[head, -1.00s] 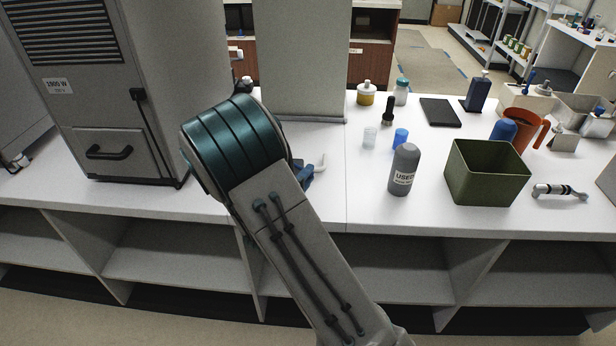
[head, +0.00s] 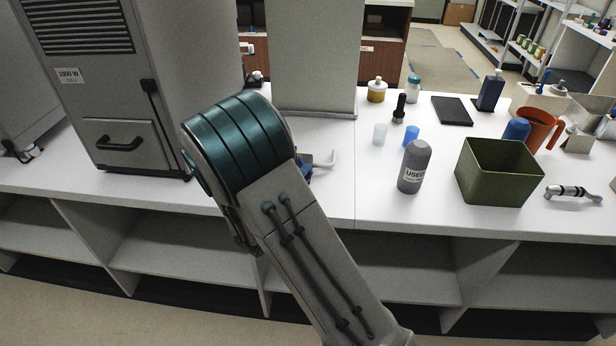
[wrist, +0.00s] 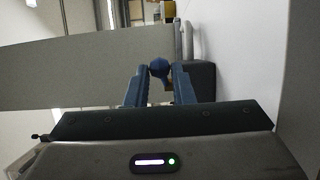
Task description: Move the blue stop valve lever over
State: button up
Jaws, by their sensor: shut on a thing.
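The blue stop valve lever (wrist: 159,67) shows its rounded knob between the two blue fingers of my gripper (wrist: 158,78) in the wrist view. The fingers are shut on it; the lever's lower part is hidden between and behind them. A pale pipe (wrist: 188,40) rises just right of the lever. In the head view the curved end of this pale pipe (head: 328,160) pokes out right of my arm above the white counter. My arm hides most of the valve there.
A grey upright panel (head: 316,60) stands behind my arm, and a large grey cabinet (head: 170,60) to the left. A grey bottle (head: 415,165), a green bin (head: 500,172) and small cups stand to the right. The counter between the pipe and the bottle is clear.

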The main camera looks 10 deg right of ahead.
jog(key=shift+a, duration=0.25)
jog(key=shift+a+b, duration=0.3)
jog(key=shift+a, duration=0.85)
jog(key=shift+w+a+b, duration=0.2)
jog(key=shift+a+b, duration=0.15)
jog(key=shift+a, duration=0.35)
jog(key=o, duration=0.8)
jog(key=shift+o, duration=0.2)
